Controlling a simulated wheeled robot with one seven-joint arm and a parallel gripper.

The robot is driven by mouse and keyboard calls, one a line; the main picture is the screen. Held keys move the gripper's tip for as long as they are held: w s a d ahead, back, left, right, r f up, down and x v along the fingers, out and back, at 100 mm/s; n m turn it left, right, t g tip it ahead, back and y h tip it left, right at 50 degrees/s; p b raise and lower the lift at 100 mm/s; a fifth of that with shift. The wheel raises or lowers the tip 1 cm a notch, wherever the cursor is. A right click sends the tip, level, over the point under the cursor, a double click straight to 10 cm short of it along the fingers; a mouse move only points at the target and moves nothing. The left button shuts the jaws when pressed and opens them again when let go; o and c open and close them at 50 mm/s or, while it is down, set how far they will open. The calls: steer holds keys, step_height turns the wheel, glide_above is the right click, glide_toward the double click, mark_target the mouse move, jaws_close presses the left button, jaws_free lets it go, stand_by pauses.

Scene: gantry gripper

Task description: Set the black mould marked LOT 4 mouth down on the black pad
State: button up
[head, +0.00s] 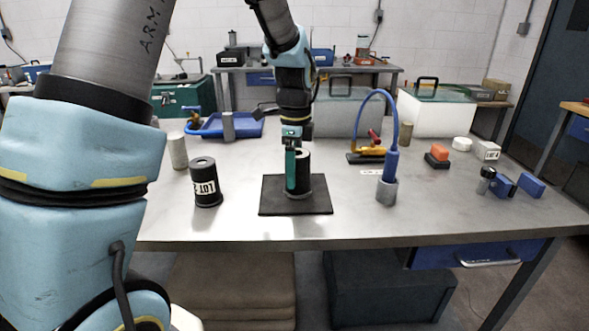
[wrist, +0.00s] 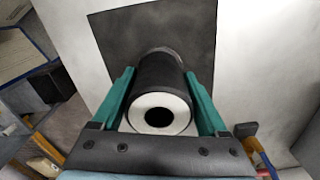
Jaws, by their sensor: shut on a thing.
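A black cylindrical mould (head: 304,180) stands upright over the middle of the flat black pad (head: 270,200), its flanged end down; it looks to rest on the pad. My gripper (head: 297,178), with green fingers, is shut on its sides from above. In the wrist view the held mould (wrist: 161,75) shows a pale ring with a dark round hole at the end toward me; no label shows on it. A second black mould (head: 205,190) stands upright on the table left of the pad, with a white label reading LOT and a character I cannot read surely.
A grey cylinder (head: 178,151) stands behind the second mould. A blue hose on a grey base (head: 386,191) stands right of the pad. A blue tray (head: 240,126) and a lidded clear box (head: 435,108) lie further back. The table front between the moulds is clear.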

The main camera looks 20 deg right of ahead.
steer(key=o, duration=1.3)
steer(key=shift+r, duration=0.1)
